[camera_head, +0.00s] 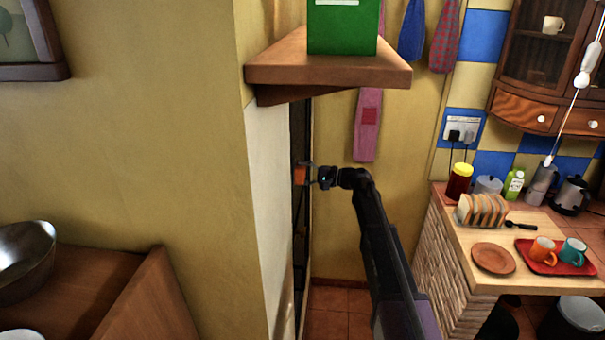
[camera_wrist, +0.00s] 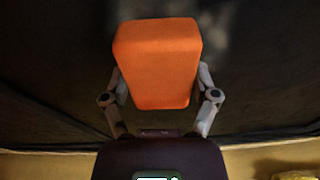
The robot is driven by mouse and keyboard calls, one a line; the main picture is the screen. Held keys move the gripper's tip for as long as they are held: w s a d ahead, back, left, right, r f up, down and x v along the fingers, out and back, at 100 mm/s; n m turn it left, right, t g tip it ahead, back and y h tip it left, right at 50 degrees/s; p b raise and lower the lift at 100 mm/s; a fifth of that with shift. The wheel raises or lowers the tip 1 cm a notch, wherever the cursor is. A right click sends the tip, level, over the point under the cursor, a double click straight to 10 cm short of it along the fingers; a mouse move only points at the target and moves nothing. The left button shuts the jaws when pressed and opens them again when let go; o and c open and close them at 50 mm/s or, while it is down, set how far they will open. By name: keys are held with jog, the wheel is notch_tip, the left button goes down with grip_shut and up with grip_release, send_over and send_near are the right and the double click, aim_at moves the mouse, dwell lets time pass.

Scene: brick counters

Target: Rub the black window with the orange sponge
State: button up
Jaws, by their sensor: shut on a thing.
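The orange sponge (camera_wrist: 157,62) is a block held between the two fingers of my gripper (camera_wrist: 161,82). In the head view, the sponge (camera_head: 300,175) is a small orange patch at the end of my gripper (camera_head: 311,176). The black window (camera_head: 300,125) shows there only as a narrow dark strip, seen nearly edge-on beside the pale wall. In the wrist view, the window (camera_wrist: 50,60) is the dark surface filling most of the background behind the sponge. The sponge is at the window's face. I cannot tell whether they touch.
A wooden shelf (camera_head: 330,66) with a green box (camera_head: 343,28) juts out above my gripper. A pink cloth (camera_head: 367,125) hangs behind. At the right, a counter (camera_head: 470,240) holds bread (camera_head: 482,210), a red tray (camera_head: 556,262) with mugs, and a kettle (camera_head: 571,195).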

aim_at(299, 185)
jog(key=shift+s, duration=0.15)
jog(key=shift+s, duration=1.6)
jog(key=shift+s, duration=0.15)
jog(key=shift+s+a, duration=0.15)
jog(key=shift+s, duration=0.7)
jog(key=shift+s+a, duration=0.1)
jog(key=shift+s, duration=0.7)
jog(key=shift+r, duration=0.15)
jog(key=shift+r+p, duration=1.25)
jog(key=shift+p, duration=0.15)
